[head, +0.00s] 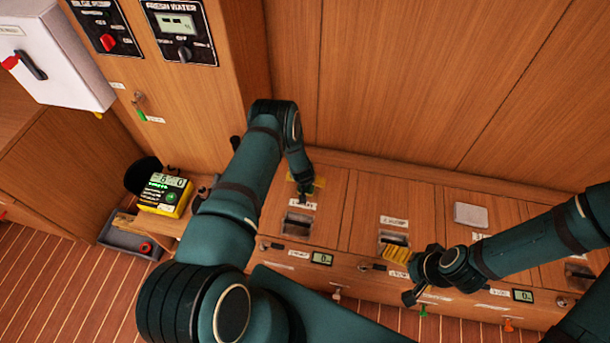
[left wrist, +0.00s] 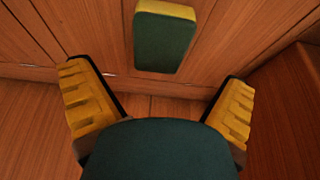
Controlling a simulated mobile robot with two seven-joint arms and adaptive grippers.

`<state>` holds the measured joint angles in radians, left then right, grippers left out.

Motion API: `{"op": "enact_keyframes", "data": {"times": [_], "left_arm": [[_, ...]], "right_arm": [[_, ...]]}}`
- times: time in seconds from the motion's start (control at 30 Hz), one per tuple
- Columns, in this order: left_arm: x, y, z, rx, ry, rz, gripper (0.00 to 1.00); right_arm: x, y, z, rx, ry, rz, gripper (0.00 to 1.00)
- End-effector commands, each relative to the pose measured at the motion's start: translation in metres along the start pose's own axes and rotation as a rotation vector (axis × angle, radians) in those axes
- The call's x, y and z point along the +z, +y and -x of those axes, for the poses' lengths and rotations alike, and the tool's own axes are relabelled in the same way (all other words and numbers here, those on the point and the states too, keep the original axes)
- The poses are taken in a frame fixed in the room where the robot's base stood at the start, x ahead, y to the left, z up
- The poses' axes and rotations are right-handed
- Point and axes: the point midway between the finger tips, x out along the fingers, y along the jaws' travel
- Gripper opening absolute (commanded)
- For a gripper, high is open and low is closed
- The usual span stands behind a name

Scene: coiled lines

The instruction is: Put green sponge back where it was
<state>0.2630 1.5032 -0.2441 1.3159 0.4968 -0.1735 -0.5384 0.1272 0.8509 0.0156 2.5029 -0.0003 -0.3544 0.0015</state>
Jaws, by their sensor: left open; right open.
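The green sponge (left wrist: 164,40), dark green with a yellow layer along its top edge, shows in the left wrist view at the top middle. It lies ahead of my left gripper (left wrist: 160,92), against wood, and appears apart from both yellow-padded fingers. My left gripper is open and empty. In the head view my left arm reaches down to the bench top, where the left gripper (head: 305,185) is small and partly hidden. I cannot make out the sponge there. My right gripper (head: 403,275) is open over the bench front, with nothing seen in it.
The wooden bench has slotted, labelled lids and small displays (head: 322,258) along its front. A pale block (head: 471,214) lies on the bench at right. A yellow meter (head: 164,194) stands at left, above a grey tray (head: 128,240). A white box (head: 55,55) hangs at upper left.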

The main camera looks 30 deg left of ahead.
Motion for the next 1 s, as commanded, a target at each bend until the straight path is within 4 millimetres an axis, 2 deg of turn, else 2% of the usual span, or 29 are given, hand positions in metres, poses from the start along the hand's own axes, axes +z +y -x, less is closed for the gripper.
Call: {"op": "enact_keyframes", "data": {"times": [0.03, 0.1, 0.4, 0.47, 0.57, 0.67, 0.8, 1.0], "left_arm": [[-0.002, -0.001, 0.013, -0.001, 0.0, 0.002, 1.0], [-0.001, 0.0, 0.025, 0.0, 0.0, 0.001, 1.0], [0.001, 0.002, 0.053, 0.003, -0.002, 0.001, 1.0], [0.005, 0.006, 0.06, 0.012, -0.011, 0.004, 1.0], [0.017, 0.021, 0.084, 0.047, -0.04, 0.009, 1.0], [0.039, 0.044, 0.124, 0.104, -0.086, 0.015, 1.0], [0.079, 0.08, 0.194, 0.2, -0.157, 0.01, 1.0], [0.137, 0.113, 0.287, 0.319, -0.251, -0.018, 1.0]], "right_arm": [[0.0, -0.002, 0.006, 0.0, -0.002, 0.0, 0.99], [0.001, -0.003, 0.009, 0.0, -0.004, 0.0, 0.99], [0.002, -0.005, 0.015, 0.0, -0.008, -0.001, 0.99], [0.002, -0.005, 0.015, 0.0, -0.008, -0.001, 0.99], [0.002, -0.005, 0.015, 0.0, -0.008, -0.001, 0.99], [0.002, -0.005, 0.015, 0.0, -0.008, -0.001, 0.99], [0.002, -0.005, 0.015, 0.0, -0.008, -0.001, 0.99], [0.002, -0.005, 0.015, 0.0, -0.008, -0.001, 0.99]]}}
